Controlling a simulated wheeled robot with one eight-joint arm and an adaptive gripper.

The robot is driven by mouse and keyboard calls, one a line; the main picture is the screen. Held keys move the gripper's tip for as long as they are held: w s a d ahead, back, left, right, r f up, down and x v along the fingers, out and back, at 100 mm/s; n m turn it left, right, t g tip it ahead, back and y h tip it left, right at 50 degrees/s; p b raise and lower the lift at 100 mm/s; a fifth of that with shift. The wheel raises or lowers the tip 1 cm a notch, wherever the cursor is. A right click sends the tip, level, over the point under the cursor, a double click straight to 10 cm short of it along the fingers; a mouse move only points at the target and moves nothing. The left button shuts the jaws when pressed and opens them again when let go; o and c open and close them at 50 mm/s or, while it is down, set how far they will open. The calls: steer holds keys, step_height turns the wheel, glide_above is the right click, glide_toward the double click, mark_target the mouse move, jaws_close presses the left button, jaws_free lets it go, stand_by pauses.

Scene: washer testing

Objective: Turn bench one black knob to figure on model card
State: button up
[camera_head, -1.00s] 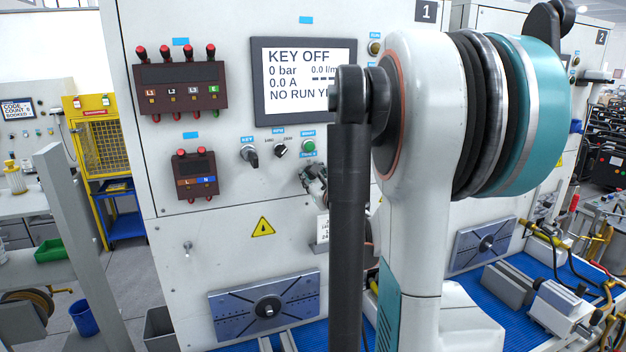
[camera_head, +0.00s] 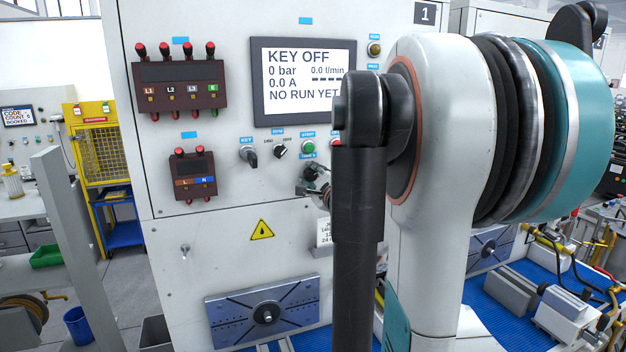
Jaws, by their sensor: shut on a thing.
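Bench one's panel carries a small black selector knob (camera_head: 280,151) between the figures 1400 and what looks like 2800. My gripper (camera_head: 312,176) is at the panel below the green start button (camera_head: 308,145), right of and below that selector and apart from it. It is shut on a dark knob under a blue label; the knob is mostly covered by the fingers, so its pointer and setting cannot be read. My arm hides the gripper's right side. The model card (camera_head: 323,232) is low on the panel, partly hidden, with only part of its figures showing.
The screen (camera_head: 301,84) reads KEY OFF, 0 bar, 0.0 A. A key switch (camera_head: 248,154) is left of the selector. Red-tipped terminal blocks (camera_head: 180,87) stick out at left. A grooved plate (camera_head: 264,311) is below. My arm blocks the panel's right side.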

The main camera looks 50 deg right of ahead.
stand_by(0.4)
steer(key=o, duration=1.1)
steer(key=shift+c, duration=0.2)
steer(key=shift+s+a, duration=0.1)
steer(key=v, duration=0.7)
steer(key=shift+s, duration=0.1)
